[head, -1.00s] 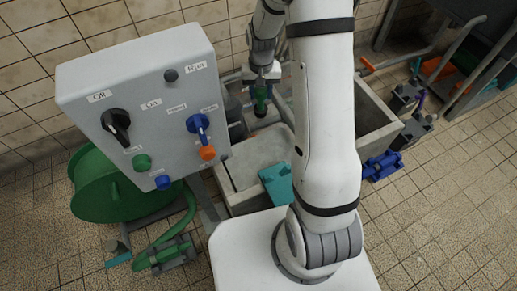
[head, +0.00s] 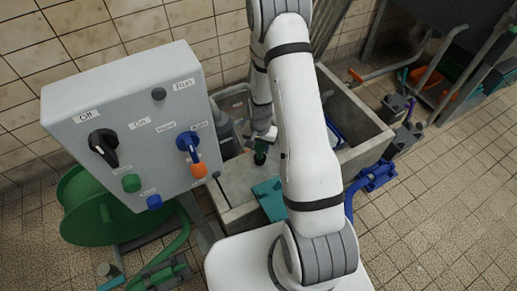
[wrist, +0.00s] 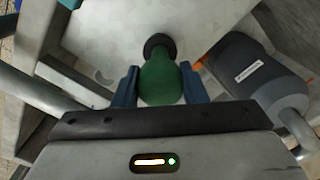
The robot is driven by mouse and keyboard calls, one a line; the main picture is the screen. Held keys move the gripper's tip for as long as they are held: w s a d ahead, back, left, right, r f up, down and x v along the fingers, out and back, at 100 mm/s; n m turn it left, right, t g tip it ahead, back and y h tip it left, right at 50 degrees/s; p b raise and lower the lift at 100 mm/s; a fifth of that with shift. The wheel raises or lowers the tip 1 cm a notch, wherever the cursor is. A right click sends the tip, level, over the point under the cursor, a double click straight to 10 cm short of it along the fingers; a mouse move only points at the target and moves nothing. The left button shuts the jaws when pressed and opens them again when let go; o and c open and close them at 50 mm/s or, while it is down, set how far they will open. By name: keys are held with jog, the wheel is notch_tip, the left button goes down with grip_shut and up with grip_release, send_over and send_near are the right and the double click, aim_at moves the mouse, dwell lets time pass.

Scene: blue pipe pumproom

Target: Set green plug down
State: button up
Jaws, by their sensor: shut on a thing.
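The green plug (wrist: 162,82) has a rounded green body and a dark round end. In the wrist view it sits between the two blue fingers of my gripper (wrist: 160,88), which is shut on it. The dark end points away from my gripper, over a pale grey surface (wrist: 125,25). In the head view the plug (head: 261,146) shows small at the end of my arm, close over the grey ledge (head: 238,178) of the concrete trough. I cannot tell whether the plug touches the ledge. My gripper is partly hidden by my arm there.
A control box (head: 135,140) with knobs stands at left, close to my arm. A teal object (head: 270,197) lies on the ledge's front edge. The trough (head: 362,125) opens to the right. A dark grey cylinder (wrist: 250,72) is right of the plug in the wrist view.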

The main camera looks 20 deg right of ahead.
jog(key=shift+f, duration=0.35)
jog(key=o, duration=1.3)
jog(key=shift+c, duration=0.2)
jog(key=shift+r, duration=0.1)
notch_tip(320, 180, up, 12)
jog(key=p, duration=0.4)
jog(key=s+a+r+n, duration=0.1)
jog(key=s+r+n, duration=0.2)
jog(key=s+r, duration=0.6)
jog(key=s+a+r+n+t, duration=0.1)
jog(key=s+a+r+n, duration=0.1)
jog(key=s+r, duration=0.8)
notch_tip(320, 180, up, 7)
jog(key=shift+f+n, duration=0.15)
jog(key=shift+n, duration=0.75)
